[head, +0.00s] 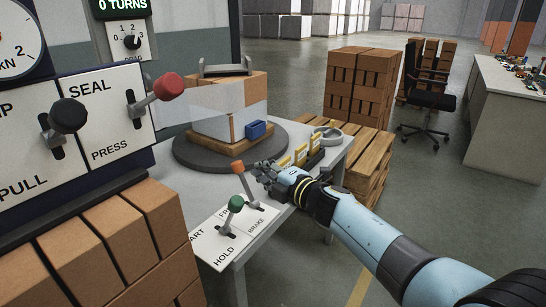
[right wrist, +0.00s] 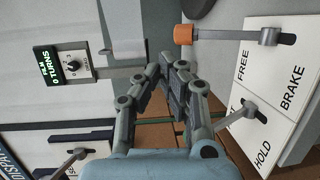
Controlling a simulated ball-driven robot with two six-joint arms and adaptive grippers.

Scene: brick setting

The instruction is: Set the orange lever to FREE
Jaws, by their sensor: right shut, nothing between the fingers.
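The orange lever (head: 238,168) stands on a white plate marked FREE and BRAKE at the table's near corner. Its knob shows up and left of its slot in the head view. In the right wrist view the orange knob (right wrist: 183,34) is at the top, its rod running right to the slot, on the FREE-label side of the plate. I cannot tell its setting for certain. My right gripper (head: 265,170) is shut and empty, just right of the knob in the head view. In the right wrist view its fingertips (right wrist: 167,68) are below the knob, apart from it. My left gripper is out of view.
A green-knobbed lever (head: 236,203) on the START/HOLD plate is close by. A turntable (head: 190,153) with a wrapped load, yellow-topped items (head: 300,153) and a tape roll (head: 328,134) are behind. The SEAL/PRESS panel (head: 93,123) and bricks (head: 120,245) stand left.

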